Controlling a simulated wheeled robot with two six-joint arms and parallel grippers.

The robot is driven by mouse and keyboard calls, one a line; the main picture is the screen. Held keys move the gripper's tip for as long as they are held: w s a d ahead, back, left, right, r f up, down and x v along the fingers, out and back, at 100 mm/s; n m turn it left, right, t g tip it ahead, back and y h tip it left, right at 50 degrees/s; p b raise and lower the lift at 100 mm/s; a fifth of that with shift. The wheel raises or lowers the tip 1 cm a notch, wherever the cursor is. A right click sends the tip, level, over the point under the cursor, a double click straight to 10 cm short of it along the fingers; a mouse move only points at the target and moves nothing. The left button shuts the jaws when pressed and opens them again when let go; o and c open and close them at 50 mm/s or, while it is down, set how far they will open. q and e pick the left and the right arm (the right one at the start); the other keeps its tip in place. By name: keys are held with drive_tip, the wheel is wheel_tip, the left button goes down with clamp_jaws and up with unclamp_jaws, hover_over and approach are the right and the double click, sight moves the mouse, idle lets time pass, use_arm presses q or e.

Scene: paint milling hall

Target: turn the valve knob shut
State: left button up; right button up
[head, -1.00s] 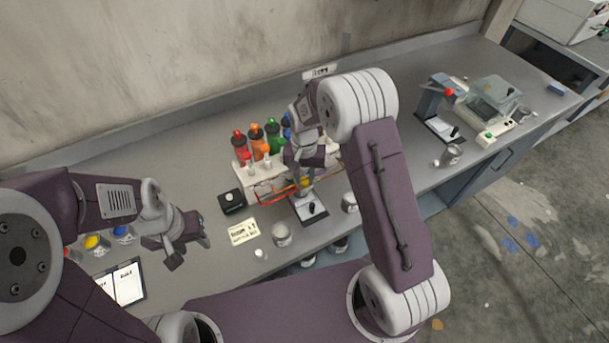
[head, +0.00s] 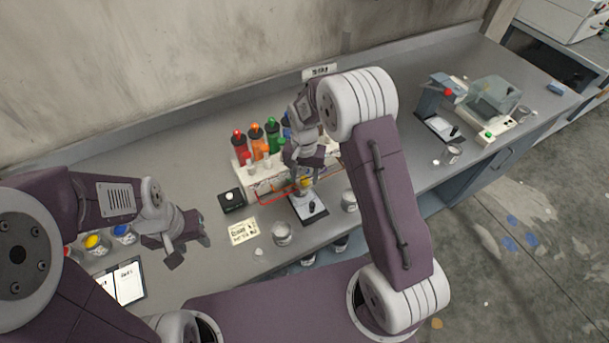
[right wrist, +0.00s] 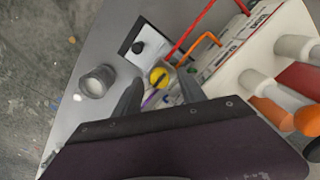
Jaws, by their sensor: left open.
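The yellow valve knob (right wrist: 159,77) with a dark bar across it shows between and just beyond my right fingertips in the right wrist view. My right gripper (right wrist: 160,78) is open, with one finger on each side of the knob and visible gaps. In the head view the knob (head: 305,183) is a small yellow patch under my right gripper (head: 303,177), partly hidden by it. My left gripper (head: 188,250) is open and empty above the bench at the left, far from the knob.
A white rack (head: 262,184) with coloured bottles stands close behind the knob. Red and orange rods run near it. A stand with a black knob (head: 311,207), a metal cup (head: 281,233) and a black box (head: 231,200) are nearby. A clipboard (head: 128,284) lies at lower left.

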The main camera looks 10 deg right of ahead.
sight(305, 178)
wheel_tip(305, 178, up, 8)
drive_tip(key=shift+r+b, duration=0.25)
drive_tip(key=shift+b, duration=0.4)
drive_tip(key=shift+r, duration=0.3)
drive_tip(key=shift+d, duration=0.1)
drive_tip(key=s+d+f+n, duration=0.1)
drive_tip(key=s+d+n, duration=0.1)
drive_tip(key=s, duration=0.6)
drive_tip(key=s+d+f+n+t, duration=0.1)
drive_tip(key=s+d+f+n, duration=0.1)
drive_tip(key=s, duration=0.7)
drive_tip(key=shift+d+f+n+b, duration=0.25)
drive_tip(key=shift+n+b, duration=0.1)
drive_tip(key=shift+n, duration=0.15)
